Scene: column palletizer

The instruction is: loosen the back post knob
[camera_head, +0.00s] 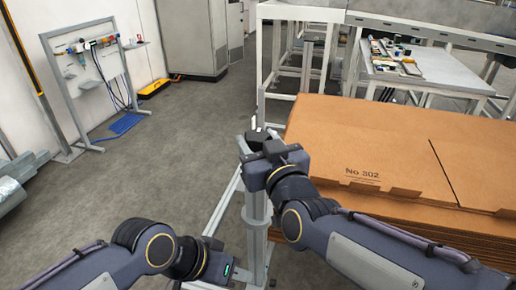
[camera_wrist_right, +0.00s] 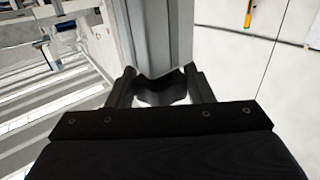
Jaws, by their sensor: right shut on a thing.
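The back post (camera_head: 257,208) is a grey upright to the left of the cardboard stack. It also shows as a pale column in the right wrist view (camera_wrist_right: 167,35). The black back post knob (camera_wrist_right: 162,88) is at the post, between the fingers of my right gripper (camera_wrist_right: 160,85), which is shut on it. In the head view my right gripper (camera_head: 262,138) covers most of the knob at the post's upper part. My left gripper (camera_head: 238,272) is low, beside the lower part of the frame; its fingertips are too unclear to tell their state.
A tall stack of flat brown cardboard (camera_head: 370,150) stands close on the right, beside my right arm. A board with tools (camera_head: 95,75) is at the back left. A table with parts (camera_head: 425,70) is at the back right. Open floor (camera_head: 180,130) lies to the left.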

